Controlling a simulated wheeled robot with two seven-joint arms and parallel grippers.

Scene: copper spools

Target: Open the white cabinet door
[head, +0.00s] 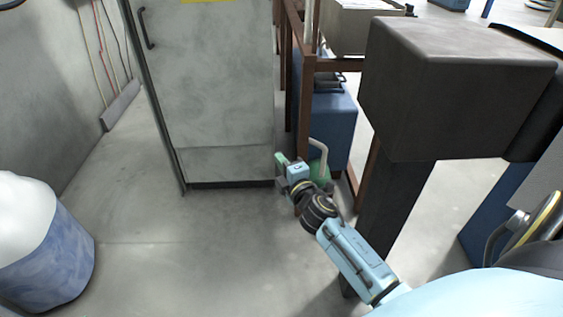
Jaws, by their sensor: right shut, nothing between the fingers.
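The white cabinet (215,85) stands at the upper middle of the head view, with its pale, stained door facing me. The door looks shut against the cabinet. A dark vertical handle (147,28) is on the door's upper left. My right gripper (283,168) is in front of the cabinet's lower right corner, low and far from the handle. It is shut and empty, and I cannot tell whether it touches the cabinet. My left gripper is not in view.
A blue drum (50,262) with a white top stands at the lower left. A brown metal frame (304,95) and a blue container (335,125) stand right of the cabinet. A big dark box on a post (450,80) is at the right. The floor before the cabinet is clear.

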